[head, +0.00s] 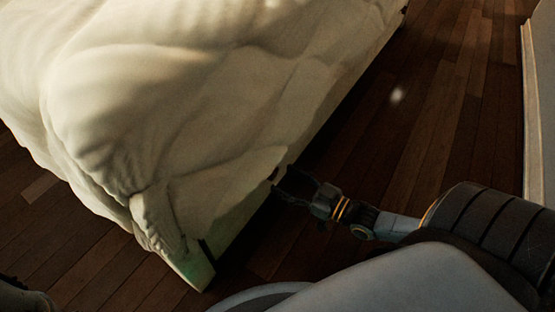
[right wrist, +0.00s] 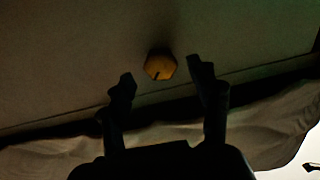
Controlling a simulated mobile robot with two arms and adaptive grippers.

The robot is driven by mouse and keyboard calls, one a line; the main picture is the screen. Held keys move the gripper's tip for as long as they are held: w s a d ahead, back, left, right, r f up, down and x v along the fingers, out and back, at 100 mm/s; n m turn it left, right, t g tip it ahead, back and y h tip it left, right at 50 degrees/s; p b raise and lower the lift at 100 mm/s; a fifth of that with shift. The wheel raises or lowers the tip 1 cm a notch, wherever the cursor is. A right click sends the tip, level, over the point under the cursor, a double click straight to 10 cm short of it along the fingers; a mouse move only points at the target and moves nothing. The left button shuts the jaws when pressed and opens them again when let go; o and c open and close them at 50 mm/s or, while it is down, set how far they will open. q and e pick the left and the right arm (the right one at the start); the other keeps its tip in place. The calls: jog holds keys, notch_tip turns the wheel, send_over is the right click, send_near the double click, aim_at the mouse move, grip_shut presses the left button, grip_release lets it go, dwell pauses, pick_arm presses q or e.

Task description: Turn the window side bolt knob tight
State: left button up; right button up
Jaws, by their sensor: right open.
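The bolt knob (right wrist: 160,65) is yellow and six-sided, with a dark slot mark on its face. It sits on the bed's side panel (right wrist: 75,62) in the right wrist view. My right gripper (right wrist: 159,82) is open, its two dark fingers on either side of the knob in the picture and apart from it. I cannot tell how far the knob lies from the fingertips. In the head view the right gripper (head: 284,184) is beside the bed's side, near the foot end. The knob cannot be made out there.
The bed (head: 190,90) with a rumpled cream cover fills the upper left. Cover cloth (right wrist: 275,125) hangs close to the gripper in the right wrist view. Dark wooden floor (head: 420,120) lies clear right of the bed. A pale wall or furniture edge (head: 537,110) stands at far right.

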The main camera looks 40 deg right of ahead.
aim_at(275, 175)
jog(key=shift+b+x, duration=0.6)
jog(key=shift+x, duration=1.05)
jog(key=c, duration=1.1)
